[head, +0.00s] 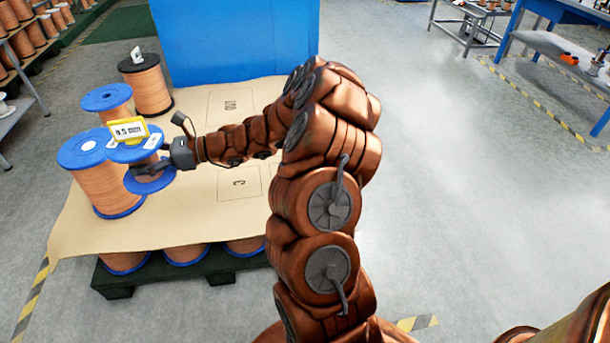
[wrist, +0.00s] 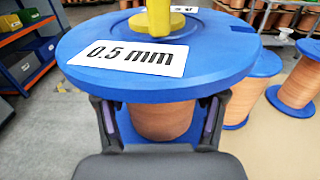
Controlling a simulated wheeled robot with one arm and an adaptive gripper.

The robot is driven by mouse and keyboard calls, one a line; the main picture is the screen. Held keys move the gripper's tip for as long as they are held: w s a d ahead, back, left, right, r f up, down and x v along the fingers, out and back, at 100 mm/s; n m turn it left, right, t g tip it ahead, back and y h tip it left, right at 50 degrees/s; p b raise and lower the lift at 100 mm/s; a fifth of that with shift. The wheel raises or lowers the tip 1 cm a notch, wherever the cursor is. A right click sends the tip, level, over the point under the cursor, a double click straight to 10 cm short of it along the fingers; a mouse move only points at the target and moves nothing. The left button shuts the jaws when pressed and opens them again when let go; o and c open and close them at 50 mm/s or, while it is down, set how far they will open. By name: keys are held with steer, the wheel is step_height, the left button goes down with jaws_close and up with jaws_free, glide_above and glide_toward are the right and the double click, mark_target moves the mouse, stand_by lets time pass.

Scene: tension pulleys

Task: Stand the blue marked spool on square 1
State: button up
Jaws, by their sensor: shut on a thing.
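The marked spool has blue flanges and copper-coloured winding. In the head view its lower flange (head: 150,181) shows below my gripper (head: 158,166). In the wrist view its blue top flange (wrist: 235,45) carries a white "0.5 mm" label, and a yellow holder with a sign (head: 130,132) stands on top. My gripper (wrist: 160,122) is shut around the spool's winding, below the top flange. The spool looks upright; I cannot tell whether it touches the cardboard. Two outlined squares show on the cardboard, a near one (head: 238,183) and a far one (head: 230,104); their marks are not clearly readable.
A larger blue spool (head: 108,188) stands close at the left, another blue spool (head: 107,99) behind, and a black-topped spool (head: 147,87) farther back. A blue panel (head: 235,40) borders the cardboard (head: 185,225) at the back. The cardboard right of the spools looks clear.

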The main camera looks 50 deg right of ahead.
steer(key=s+d+f+m+t+h+b, duration=0.3)
steer(key=d+f, duration=0.4)
steer(key=d, duration=0.4)
steer(key=s+d+f+m+t+h+b, duration=0.25)
steer(key=d+f, duration=0.35)
steer(key=d, duration=0.4)
steer(key=s+d+f+m+t+h+b, duration=0.1)
steer(key=s+d+f+m+h+b, duration=0.15)
steer(key=s+d+f+h, duration=0.45)
steer(key=s+d+f+m+t+h+b, duration=0.1)
steer(key=s+d+f+m+h+b, duration=0.15)
steer(key=s+d+f, duration=0.45)
steer(key=w+d+b, duration=0.1)
steer(key=w+d, duration=0.2)
steer(key=w, duration=0.2)
steer(key=w+d+b, duration=0.1)
steer(key=w+d, duration=0.2)
steer(key=w, duration=0.2)
steer(key=w+d+b, duration=0.1)
steer(key=w+d, duration=0.2)
steer(key=w, duration=0.2)
steer(key=shift+d+r+b, duration=0.15)
steer(key=shift+b, duration=0.2)
steer(key=shift+f+b, duration=0.9)
steer(key=shift+f, duration=0.75)
steer(key=shift+f, duration=0.1)
steer(key=o, duration=1.8)
steer(key=shift+c, duration=0.2)
